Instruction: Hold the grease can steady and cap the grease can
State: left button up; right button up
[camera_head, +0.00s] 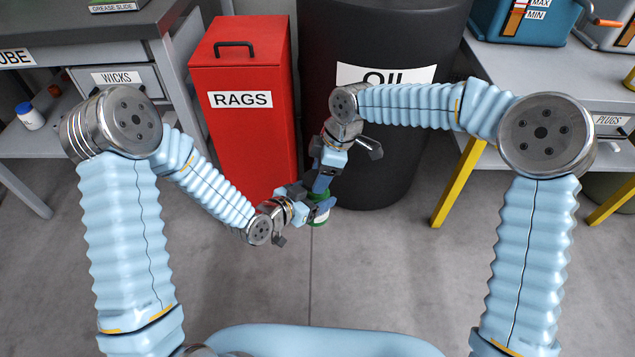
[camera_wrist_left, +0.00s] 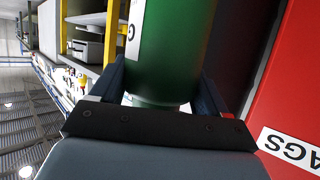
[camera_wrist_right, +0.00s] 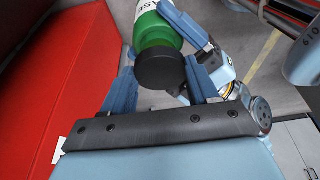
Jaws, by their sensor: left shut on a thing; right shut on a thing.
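The grease can (camera_head: 319,215) is green with a pale label, held in the air in front of the red bin. My left gripper (camera_head: 312,196) is shut around it; the can (camera_wrist_left: 165,60) also fills the top of the left wrist view between the fingers. My right gripper (camera_head: 322,182) is just above the can. In the right wrist view, the black round cap (camera_wrist_right: 160,68) is between the right gripper's fingers (camera_wrist_right: 162,85), lined up with the green can (camera_wrist_right: 155,28) and against or very close to its end. I cannot tell whether it is seated.
A red RAGS bin (camera_head: 243,135) and a black OIL drum (camera_head: 385,165) stand just beyond the grippers. A workbench with a WICKS drawer (camera_head: 115,78) is at left, another bench with yellow legs (camera_head: 457,183) at right. The near floor is clear.

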dwell(0.3)
jog(key=shift+f, duration=0.9)
jog(key=shift+d+f, duration=0.1)
jog(key=shift+f, duration=0.85)
jog(key=shift+r, duration=0.15)
jog(key=shift+s+r, duration=0.1)
jog(key=shift+r, duration=0.1)
dwell(0.3)
jog(key=shift+s+r, duration=0.1)
jog(key=shift+r, duration=0.1)
dwell(0.3)
jog(key=shift+r, duration=0.3)
dwell(0.4)
jog(key=shift+w+f, duration=0.25)
jog(key=shift+f, duration=0.7)
dwell(0.5)
jog(key=shift+r, duration=0.1)
